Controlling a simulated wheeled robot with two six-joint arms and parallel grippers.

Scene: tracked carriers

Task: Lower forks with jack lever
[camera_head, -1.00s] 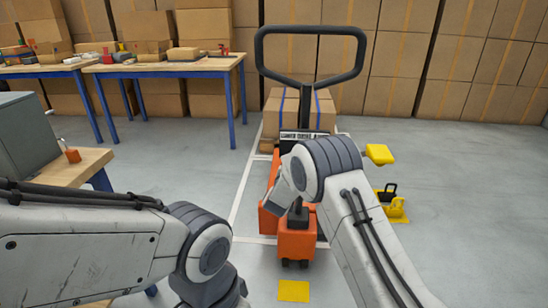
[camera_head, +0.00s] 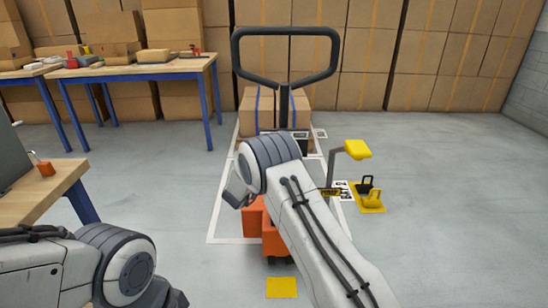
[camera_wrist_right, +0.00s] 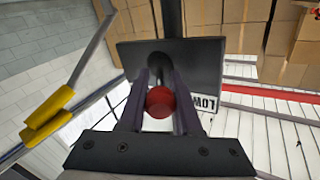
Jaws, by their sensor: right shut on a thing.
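The orange pallet jack (camera_head: 272,238) stands ahead of me, its black loop handle (camera_head: 285,31) upright. In the right wrist view, the jack lever's red knob (camera_wrist_right: 160,103) sits between the two fingers of my right gripper (camera_wrist_right: 161,92), which is shut on it. Behind the fingers is a black plate (camera_wrist_right: 203,62) with a label, partly covered, reading "LOW". In the head view my right arm hides the lever and the jack's middle. My left arm is at the lower left, but its gripper is out of view. The forks cannot be seen clearly.
A strapped carton (camera_head: 257,110) sits on the jack's far side. A yellow-topped post (camera_head: 357,149) and yellow floor plate with padlock-like items (camera_head: 371,208) stand right. A wooden bench (camera_head: 40,190) is near left; a blue-legged table (camera_head: 140,70) is behind.

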